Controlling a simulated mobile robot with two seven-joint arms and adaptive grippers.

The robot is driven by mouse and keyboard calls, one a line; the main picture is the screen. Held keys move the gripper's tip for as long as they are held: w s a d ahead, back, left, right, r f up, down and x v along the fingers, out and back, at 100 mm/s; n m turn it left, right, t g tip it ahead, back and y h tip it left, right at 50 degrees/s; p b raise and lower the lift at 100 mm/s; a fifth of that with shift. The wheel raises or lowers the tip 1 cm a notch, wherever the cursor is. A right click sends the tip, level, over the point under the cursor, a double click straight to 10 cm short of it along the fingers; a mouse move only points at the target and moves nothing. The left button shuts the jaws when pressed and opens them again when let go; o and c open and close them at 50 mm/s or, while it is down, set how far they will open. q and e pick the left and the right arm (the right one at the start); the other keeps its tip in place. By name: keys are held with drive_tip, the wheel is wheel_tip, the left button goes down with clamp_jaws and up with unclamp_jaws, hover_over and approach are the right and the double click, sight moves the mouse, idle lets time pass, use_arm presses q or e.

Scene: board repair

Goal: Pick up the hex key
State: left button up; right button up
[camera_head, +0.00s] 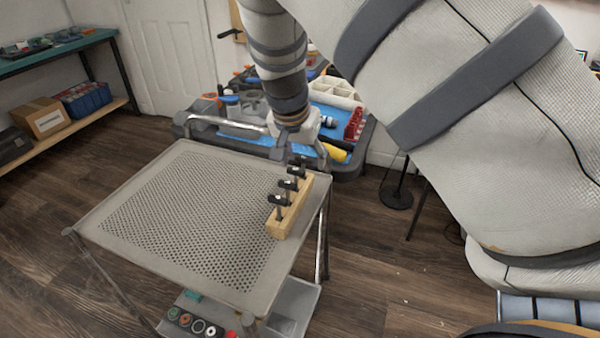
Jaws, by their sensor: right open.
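A wooden block (283,224) stands along the right edge of a perforated metal tabletop. Three hex keys with black handles stand upright in it: a near one (278,200), a middle one (288,185) and a far one (297,171). My right gripper (289,154) hangs down from above, just beyond and above the far hex key. It is open, and I see nothing between its fingers. Whether a finger touches the far handle cannot be told at this size. My left gripper is out of view.
The perforated tabletop (180,215) is otherwise bare. A blue-topped tool cart (235,140) with bins and tools stands behind it. A lower shelf holds small round parts (198,327) and a grey bin (290,305). My right arm covers the upper right.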

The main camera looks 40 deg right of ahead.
drive_tip(key=shift+x, duration=1.2)
drive_tip(key=shift+w, duration=0.1)
drive_tip(key=c, duration=1.3)
drive_tip(key=shift+o, duration=0.2)
